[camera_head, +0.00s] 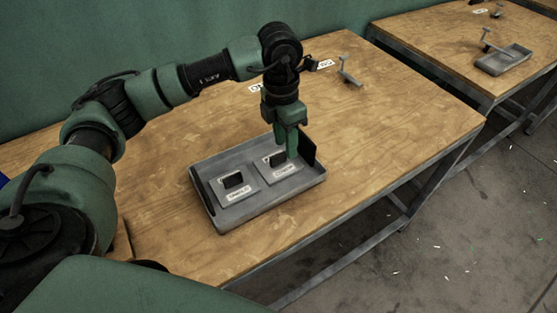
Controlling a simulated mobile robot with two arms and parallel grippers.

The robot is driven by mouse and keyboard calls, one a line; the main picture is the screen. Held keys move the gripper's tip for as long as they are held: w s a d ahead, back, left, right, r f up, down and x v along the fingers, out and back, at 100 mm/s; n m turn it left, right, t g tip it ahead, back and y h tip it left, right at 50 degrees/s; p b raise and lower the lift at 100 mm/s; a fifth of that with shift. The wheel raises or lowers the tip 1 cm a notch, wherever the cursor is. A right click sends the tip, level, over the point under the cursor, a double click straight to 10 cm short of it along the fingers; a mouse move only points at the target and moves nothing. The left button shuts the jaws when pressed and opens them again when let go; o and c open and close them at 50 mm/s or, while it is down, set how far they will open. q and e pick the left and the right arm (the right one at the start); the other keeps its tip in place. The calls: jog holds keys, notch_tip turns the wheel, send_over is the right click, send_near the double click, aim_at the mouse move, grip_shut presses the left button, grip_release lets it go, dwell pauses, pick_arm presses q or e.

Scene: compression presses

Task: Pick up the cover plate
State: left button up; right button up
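A grey tray (225,221) lies on the wooden table and holds two light, labelled blocks, the left block (238,193) and the right block (285,174). A small dark piece (233,181) stands on the left block and another dark piece (277,159) on the right one. A larger dark plate (308,149) stands upright at the tray's right end. I cannot tell which of these is the cover plate. My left gripper (287,153) points down over the right block, close to its dark piece. Whether its fingers touch or hold anything is unclear. My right gripper is out of view.
A small grey T-shaped part (348,74) stands at the table's back, near white labels (324,64). The table's right side (400,120) is clear. Another table behind right carries a grey tray (503,60). A green wall stands behind.

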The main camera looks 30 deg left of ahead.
aim_at(279, 155)
pick_arm(q)
jog(key=shift+w+a+r+y, duration=0.15)
jog(key=shift+a+y, duration=0.15)
jog(key=shift+a, duration=0.65)
jog(key=shift+a+f, duration=0.2)
jog(key=shift+f, duration=0.05)
notch_tip(279, 155, down, 6)
jog(key=shift+w+f+p, duration=0.15)
jog(key=shift+p, duration=0.95)
jog(key=shift+f, duration=0.35)
grip_shut()
